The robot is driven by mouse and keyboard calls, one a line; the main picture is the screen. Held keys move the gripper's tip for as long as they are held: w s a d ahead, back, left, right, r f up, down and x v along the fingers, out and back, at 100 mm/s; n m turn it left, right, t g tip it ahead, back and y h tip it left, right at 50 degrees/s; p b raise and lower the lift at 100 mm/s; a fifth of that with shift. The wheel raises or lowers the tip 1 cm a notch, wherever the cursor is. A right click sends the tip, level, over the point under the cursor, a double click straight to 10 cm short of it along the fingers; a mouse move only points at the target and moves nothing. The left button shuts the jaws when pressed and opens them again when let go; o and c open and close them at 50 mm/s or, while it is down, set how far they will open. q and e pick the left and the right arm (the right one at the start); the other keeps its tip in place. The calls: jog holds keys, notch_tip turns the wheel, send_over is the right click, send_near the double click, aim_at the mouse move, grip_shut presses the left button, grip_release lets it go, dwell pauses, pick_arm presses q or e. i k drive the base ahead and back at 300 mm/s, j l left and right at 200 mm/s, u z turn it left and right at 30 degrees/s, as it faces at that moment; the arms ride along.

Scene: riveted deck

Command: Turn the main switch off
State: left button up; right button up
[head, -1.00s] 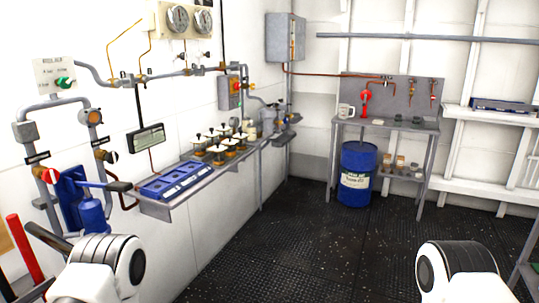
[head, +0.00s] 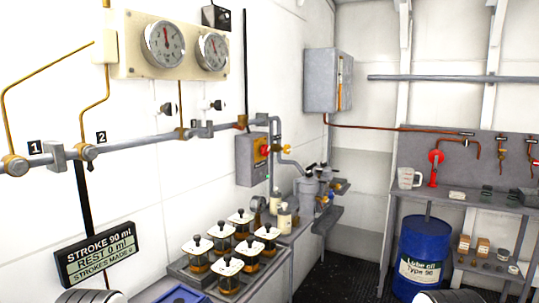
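A grey box (head: 251,163) is fixed to the white wall near the middle of the head view. Its right-hand face carries a yellow plate with a red rotary switch (head: 262,149), which looks like the main switch. The face is seen at a steep angle, so I cannot tell which way the knob points. Neither gripper is in view. Only rounded parts of my arms show at the bottom edge, well short of the switch.
A shelf below the switch holds a tray of several white-topped jars (head: 240,217) and bottles (head: 284,218). Pipes and two gauges (head: 164,45) are on the wall. A grey cabinet (head: 320,80) hangs further back. A blue drum (head: 425,245) stands under the right bench.

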aim_at(264, 150)
jog(key=i+l, duration=0.6)
jog(key=l, duration=0.15)
jog(key=i+l, duration=0.6)
jog(key=l, duration=0.15)
jog(key=i+l, duration=0.6)
jog(key=l, duration=0.15)
